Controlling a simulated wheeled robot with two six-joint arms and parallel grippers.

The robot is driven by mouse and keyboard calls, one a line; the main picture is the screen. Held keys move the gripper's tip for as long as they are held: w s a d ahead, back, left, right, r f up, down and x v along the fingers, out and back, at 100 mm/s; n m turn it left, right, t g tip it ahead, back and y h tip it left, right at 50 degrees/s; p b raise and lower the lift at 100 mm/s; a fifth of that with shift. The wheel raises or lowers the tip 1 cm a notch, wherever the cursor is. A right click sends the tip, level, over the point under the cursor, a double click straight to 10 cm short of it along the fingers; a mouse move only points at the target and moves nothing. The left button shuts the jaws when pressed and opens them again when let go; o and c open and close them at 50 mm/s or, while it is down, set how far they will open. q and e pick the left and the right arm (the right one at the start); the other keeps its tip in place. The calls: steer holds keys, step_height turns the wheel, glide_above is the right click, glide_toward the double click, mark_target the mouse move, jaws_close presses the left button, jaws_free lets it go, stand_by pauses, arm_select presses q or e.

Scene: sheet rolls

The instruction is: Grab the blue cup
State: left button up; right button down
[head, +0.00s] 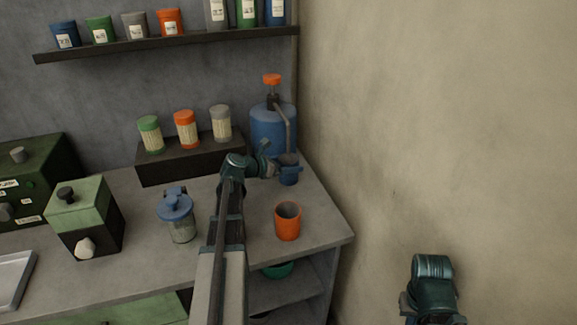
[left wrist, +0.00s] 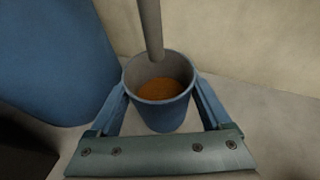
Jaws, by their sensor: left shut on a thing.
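The blue cup (head: 289,172) stands on the counter at the right, just in front of the blue dispenser with an orange top. My left gripper (head: 285,169) reaches it from the left and is shut on it. In the left wrist view the blue cup (left wrist: 159,112) sits between the two blue fingers of my left gripper (left wrist: 163,112). It holds an orange-brown liquid, and a grey spout comes down over its opening. My right arm (head: 433,285) shows at the lower right, and its fingertips cannot be made out.
The blue dispenser (head: 272,128) stands right behind the cup. An orange cup (head: 288,222) stands nearer on the counter (head: 322,222). A lidded jar (head: 178,218) is left of my left arm. A rack (head: 190,160) bears several canisters. The wall (head: 420,130) closes off the right.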

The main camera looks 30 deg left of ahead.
arm_select(q)
steer(key=s, duration=0.2)
steer(key=s+a, duration=0.1)
steer(key=s, duration=0.1)
steer(key=s+a, duration=0.1)
steer(key=s, duration=0.2)
steer(key=shift+a+r, duration=0.1)
steer(key=shift+r, duration=0.15)
steer(key=shift+s+a+r+p, duration=0.15)
steer(key=shift+s+r+p, duration=0.25)
steer(key=shift+r+p, duration=0.25)
step_height(320, 180, up, 12)
steer(key=p, duration=1.2)
steer(key=shift+r, duration=0.25)
steer(key=shift+w, duration=0.1)
